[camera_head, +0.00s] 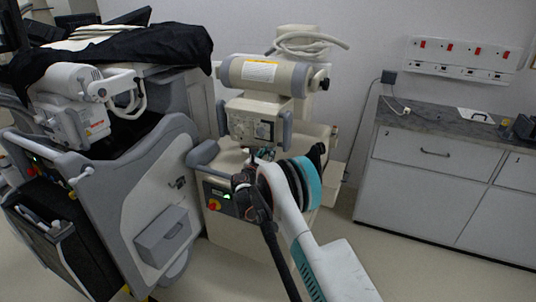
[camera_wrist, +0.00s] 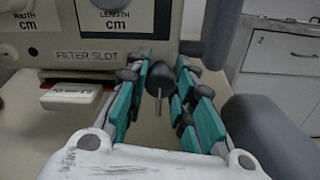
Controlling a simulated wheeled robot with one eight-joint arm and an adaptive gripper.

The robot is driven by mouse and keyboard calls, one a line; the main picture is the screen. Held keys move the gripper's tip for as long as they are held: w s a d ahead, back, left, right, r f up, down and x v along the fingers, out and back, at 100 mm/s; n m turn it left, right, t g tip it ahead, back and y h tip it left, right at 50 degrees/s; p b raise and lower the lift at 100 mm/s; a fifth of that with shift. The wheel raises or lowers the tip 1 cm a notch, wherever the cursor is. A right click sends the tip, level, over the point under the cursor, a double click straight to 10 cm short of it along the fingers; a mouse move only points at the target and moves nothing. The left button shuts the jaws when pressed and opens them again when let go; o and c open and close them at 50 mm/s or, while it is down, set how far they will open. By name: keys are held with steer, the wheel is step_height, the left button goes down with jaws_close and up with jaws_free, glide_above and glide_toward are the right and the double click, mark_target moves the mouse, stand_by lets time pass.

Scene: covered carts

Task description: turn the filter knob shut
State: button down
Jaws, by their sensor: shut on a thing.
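The filter knob (camera_wrist: 160,78) is a dark, rounded knob with a thin metal pin pointing down, just right of the "FILTER SLOT" label (camera_wrist: 87,57) in the wrist view. My gripper (camera_wrist: 161,74), with teal and dark fingers, is shut on the knob, one finger on each side. The fingers hide the knob's sides. In the head view my arm reaches the front of the beige machine head (camera_head: 252,122), and the knob cannot be made out there.
A cream filter tray (camera_wrist: 72,98) sticks out left of my fingers. A dark grey handle (camera_wrist: 265,130) stands close on the right. A grey cart (camera_head: 160,195) partly covered by a black cloth (camera_head: 150,45) is at left. A cabinet (camera_head: 425,185) stands at right.

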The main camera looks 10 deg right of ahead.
steer(key=m, duration=1.2)
steer(key=shift+m, duration=0.3)
stand_by(0.4)
steer(key=c, duration=1.3)
jaws_free()
steer(key=shift+d, duration=0.1)
steer(key=shift+c, duration=0.2)
steer(key=v, duration=1.2)
